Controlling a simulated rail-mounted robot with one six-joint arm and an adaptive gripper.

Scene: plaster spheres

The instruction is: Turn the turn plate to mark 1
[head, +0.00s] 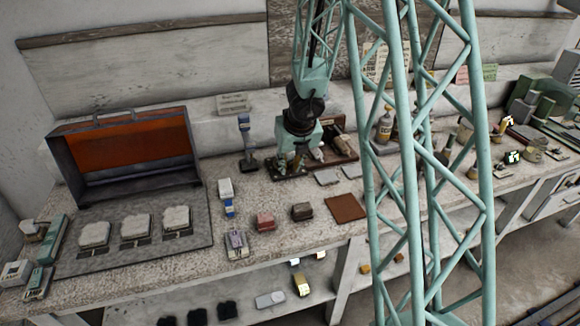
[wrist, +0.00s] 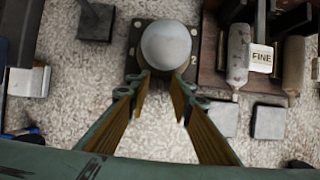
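The turn plate (wrist: 135,52) is a dark square plate with small holes near its edges; a "2" shows at its right side in the wrist view. A pale plaster sphere (wrist: 166,44) sits on it and hides its middle. No mark 1 is visible. My gripper (wrist: 162,80) is open, its two fingers apart with bare speckled bench between them. The fingertips point at the near side of the sphere; whether they touch it cannot be told. In the head view my gripper (head: 291,163) hangs over the plate, hiding the sphere.
A dark wooden rack (wrist: 212,62) holding bottles, one labelled "FINE" (wrist: 261,57), stands close on the right. Grey slabs (wrist: 270,121) lie before it. A blue-topped stand (head: 245,140) is left of my gripper. An open orange-lined case (head: 130,150) is farther left.

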